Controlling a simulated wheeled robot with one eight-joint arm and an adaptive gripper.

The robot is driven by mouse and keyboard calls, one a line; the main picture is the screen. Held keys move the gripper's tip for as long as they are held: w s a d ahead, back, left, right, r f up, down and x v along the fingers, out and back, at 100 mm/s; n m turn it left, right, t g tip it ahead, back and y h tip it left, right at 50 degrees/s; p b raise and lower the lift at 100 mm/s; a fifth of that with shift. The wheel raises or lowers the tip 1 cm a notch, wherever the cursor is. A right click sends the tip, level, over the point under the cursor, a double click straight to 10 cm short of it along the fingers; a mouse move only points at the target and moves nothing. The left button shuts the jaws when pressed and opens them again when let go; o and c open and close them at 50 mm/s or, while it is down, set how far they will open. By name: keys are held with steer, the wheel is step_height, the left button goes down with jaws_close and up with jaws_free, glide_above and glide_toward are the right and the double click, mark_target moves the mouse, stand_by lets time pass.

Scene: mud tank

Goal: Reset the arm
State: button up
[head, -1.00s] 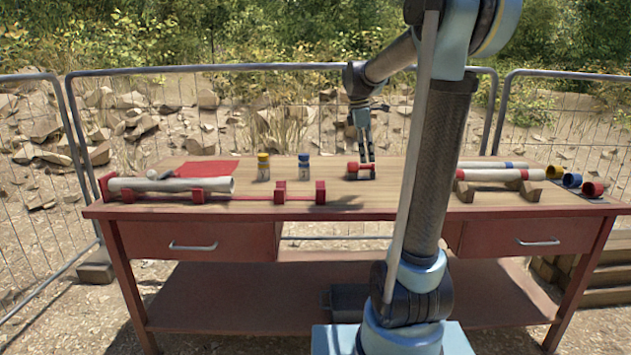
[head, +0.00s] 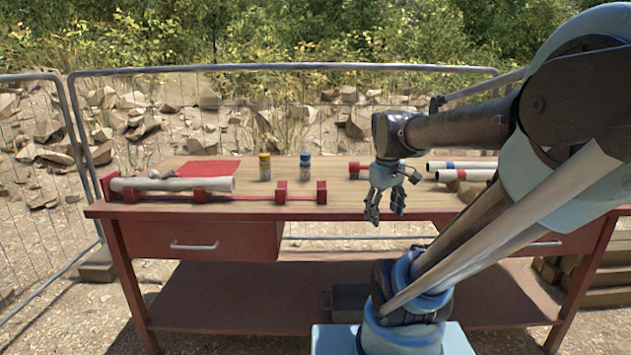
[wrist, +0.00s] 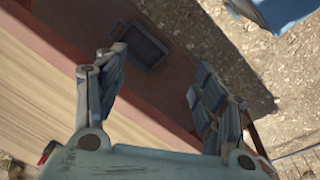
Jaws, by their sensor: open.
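My gripper (head: 385,214) is open and empty in the head view. It hangs with fingers downward at the front edge of the wooden workbench (head: 250,208), right of the bench's middle. In the wrist view my gripper (wrist: 158,112) shows two spread fingers with nothing between them. Below them are the bench edge, the reddish lower shelf and the ground. My arm reaches in from the right and hides part of the bench's right side.
On the bench are a grey tube (head: 172,184) on red holders, a yellow-capped jar (head: 265,168), a blue-capped jar (head: 305,168), a red-ended piece (head: 356,169) and pale tubes (head: 465,176) at the right. A mesh fence (head: 300,68) stands behind. A dark tray (wrist: 140,45) lies on the lower shelf.

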steer(key=s+f+m, duration=0.5)
steer(key=s+f, duration=0.3)
steer(key=f, duration=0.2)
steer(key=shift+s+a+m+t+y, duration=0.2)
steer(key=shift+s+m+t+y, duration=0.1)
steer(key=shift+s+t, duration=0.1)
